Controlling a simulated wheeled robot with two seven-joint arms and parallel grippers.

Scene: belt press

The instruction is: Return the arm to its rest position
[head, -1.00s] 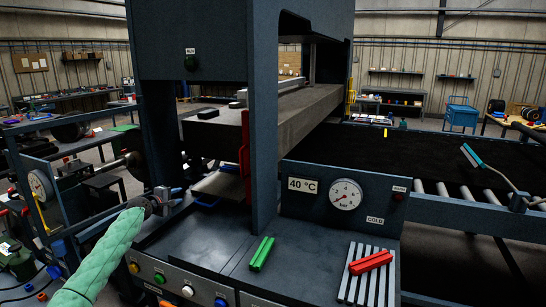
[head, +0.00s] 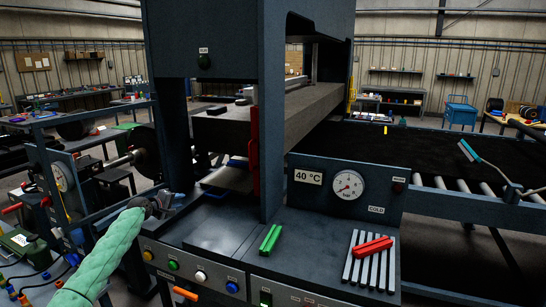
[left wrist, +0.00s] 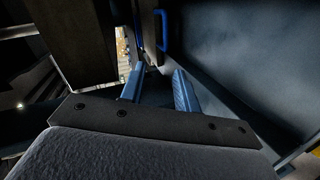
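My left arm, in a pale green sleeve, comes in from the lower left of the head view. My left gripper (head: 172,200) is at the front left of the dark blue press (head: 218,240), near its front ledge. In the left wrist view its two blue fingers (left wrist: 160,82) stand apart with nothing visible between them, so it is open. A blue handle (left wrist: 163,30) shows beyond the fingers there. My right gripper is not in view.
A red upright bar (head: 253,150) stands by the press column. A brush (head: 470,152) is at the right.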

